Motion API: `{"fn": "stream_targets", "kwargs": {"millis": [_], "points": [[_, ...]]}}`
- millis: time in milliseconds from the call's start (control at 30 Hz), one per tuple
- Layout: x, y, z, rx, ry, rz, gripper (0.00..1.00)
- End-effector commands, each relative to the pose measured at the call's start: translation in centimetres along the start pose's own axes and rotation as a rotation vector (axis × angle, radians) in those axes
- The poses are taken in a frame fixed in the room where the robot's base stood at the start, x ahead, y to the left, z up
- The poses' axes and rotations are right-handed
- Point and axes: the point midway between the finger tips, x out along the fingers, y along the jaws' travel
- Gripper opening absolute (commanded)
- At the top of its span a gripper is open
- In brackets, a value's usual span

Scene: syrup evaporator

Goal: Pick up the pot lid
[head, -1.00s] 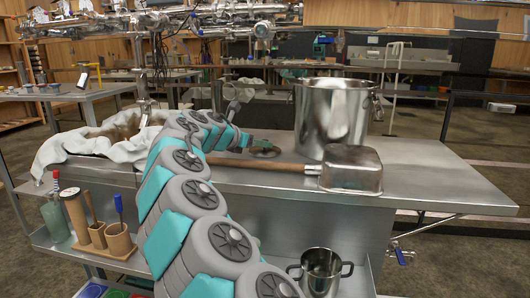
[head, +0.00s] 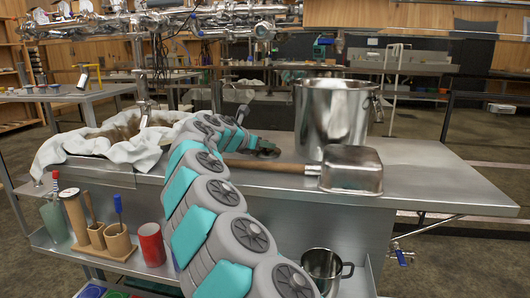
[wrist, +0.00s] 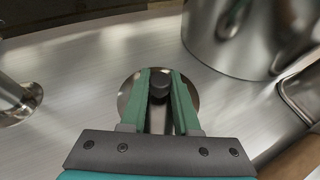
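The pot lid (wrist: 126,97) is a small round shiny metal disc with a dark knob (wrist: 159,84), lying on the steel worktop in the wrist view. My gripper (wrist: 160,74) is over the lid, with its two green fingers open on either side of the knob. A thin gap shows between the knob and the fingers. In the head view my gripper (head: 262,147) is low over the worktop, left of the large pot, and my arm partly blocks that spot.
A tall steel pot (head: 330,115) stands just right of my gripper. A long-handled steel dipper (head: 351,170) lies in front of it, its wooden handle pointing towards my arm. A white cloth (head: 85,147) lies at left. A red can (head: 151,244) and a small pot (head: 324,268) are on the lower shelf. The worktop's right end is clear.

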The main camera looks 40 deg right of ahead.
Motion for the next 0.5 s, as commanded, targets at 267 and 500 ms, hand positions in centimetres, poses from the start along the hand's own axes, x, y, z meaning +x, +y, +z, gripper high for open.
{"fn": "stream_targets", "kwargs": {"millis": [267,500], "points": [[-0.01,0.01,0.0,0.0,0.0,0.0,0.0],[-0.01,0.01,0.0,0.0,0.0,0.0,0.0]]}}
